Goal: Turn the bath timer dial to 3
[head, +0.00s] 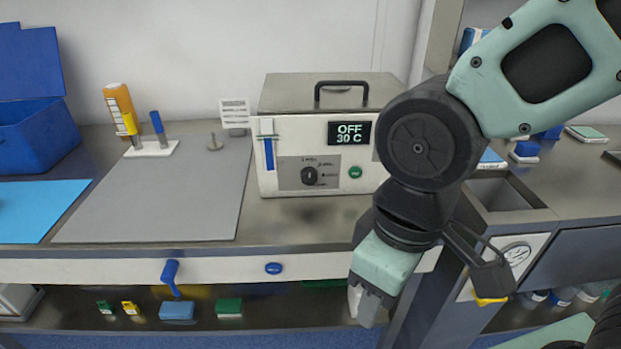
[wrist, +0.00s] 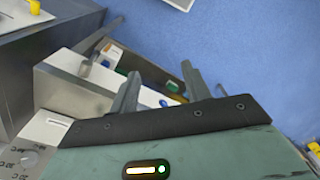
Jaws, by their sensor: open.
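The water bath (head: 290,100) is a metal box with a black top handle, standing on the counter. Its display (head: 349,133) reads OFF and 30 C. The black dial (head: 310,176) sits on a grey panel at the bath's lower front; its surrounding marks are too small to read. A dial panel with marks also shows at the lower left of the wrist view (wrist: 28,158). My gripper (head: 362,304) hangs below and right of the dial, in front of the counter edge, pointing down. In the wrist view its two fingers (wrist: 161,85) are apart with nothing between them.
A green button (head: 354,172) is right of the dial. A blue stick (head: 268,152) hangs at the bath's left front. A grey mat (head: 160,200) lies left. A blue drawer handle (head: 170,274) juts from the counter front. A round gauge (head: 517,254) is right of my arm.

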